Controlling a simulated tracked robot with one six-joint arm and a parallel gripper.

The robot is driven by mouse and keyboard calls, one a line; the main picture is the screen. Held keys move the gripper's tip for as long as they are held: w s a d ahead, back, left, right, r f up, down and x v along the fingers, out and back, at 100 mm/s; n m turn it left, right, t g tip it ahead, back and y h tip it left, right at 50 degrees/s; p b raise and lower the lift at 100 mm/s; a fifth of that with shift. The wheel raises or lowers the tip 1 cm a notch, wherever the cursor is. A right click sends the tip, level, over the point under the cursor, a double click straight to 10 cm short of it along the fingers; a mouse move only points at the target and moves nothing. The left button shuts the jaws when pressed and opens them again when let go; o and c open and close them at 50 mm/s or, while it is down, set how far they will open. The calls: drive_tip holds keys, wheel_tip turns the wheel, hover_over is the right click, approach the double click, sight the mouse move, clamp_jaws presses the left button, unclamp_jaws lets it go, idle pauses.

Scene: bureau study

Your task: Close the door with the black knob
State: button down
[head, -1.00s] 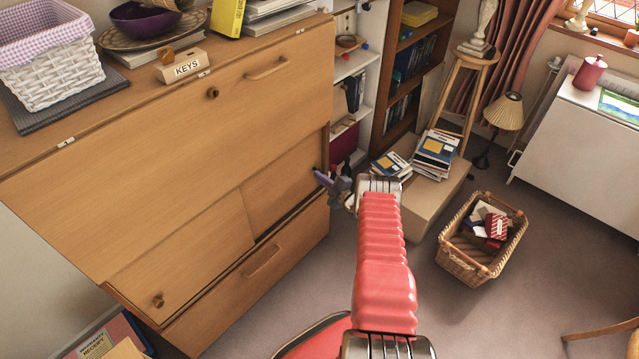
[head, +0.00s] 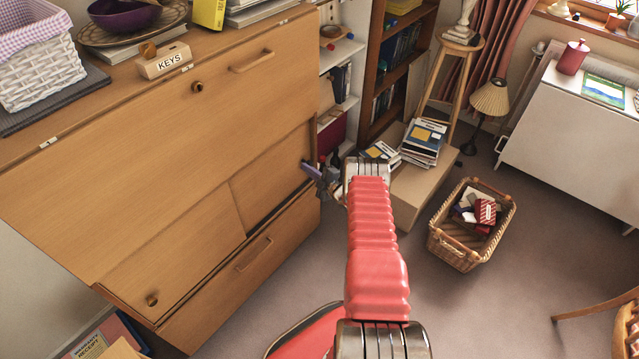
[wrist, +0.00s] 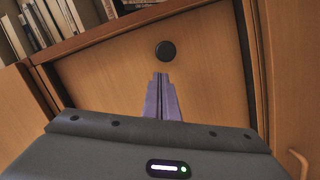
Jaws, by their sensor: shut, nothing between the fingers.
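In the wrist view, a round black knob (wrist: 165,51) sits on a plain wooden door (wrist: 110,75). Dark gaps run along the door's sides, and I cannot tell how far open it is. My gripper (wrist: 160,77) is shut and empty, with its purple fingers pointing at the door just below the knob. I cannot tell whether the tips touch. In the head view my gripper (head: 307,167) is at the right edge of the wooden bureau (head: 150,150). The black knob is not visible there.
Books (wrist: 40,22) stand on a shelf above the door. A cardboard box (head: 425,190) with magazines and a wicker basket (head: 470,240) stand on the floor to the right. A wooden stool (head: 455,70) is behind them. Carpet is clear between the basket and my arm.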

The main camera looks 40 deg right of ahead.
drive_tip(key=s+a+r, duration=0.1)
drive_tip(key=s+r, duration=0.1)
drive_tip(key=s, duration=0.8)
drive_tip(key=shift+s, duration=0.2)
drive_tip(key=shift+a, duration=0.1)
